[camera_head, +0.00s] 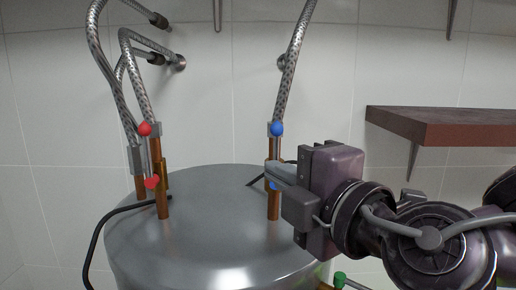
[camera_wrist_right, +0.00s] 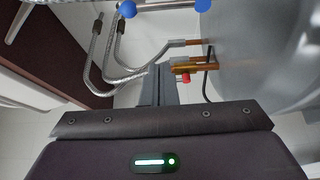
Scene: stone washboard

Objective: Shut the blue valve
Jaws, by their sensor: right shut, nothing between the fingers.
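The blue valve (camera_head: 277,129) is on the right copper pipe above the steel tank. It has an upper blue knob and a lower blue knob (camera_head: 273,185), with a thin bar along the pipe between them. In the right wrist view, the two blue knobs (camera_wrist_right: 203,5) show at the top edge with the grey bar between them. My right gripper (camera_head: 272,171) is shut and empty. Its fingertips appear beside the lower part of the valve and overlap it in the head view; I cannot tell if they touch. The right wrist view shows the fingers (camera_wrist_right: 158,72) closed together. My left gripper is not in view.
The steel tank (camera_head: 200,245) stands below the pipes. A red-knobbed valve (camera_head: 145,129) is on the left pipes. Braided hoses (camera_head: 293,60) run up to the wall. A brown shelf (camera_head: 450,125) is at right. A green knob (camera_head: 340,279) is low, below my right wrist.

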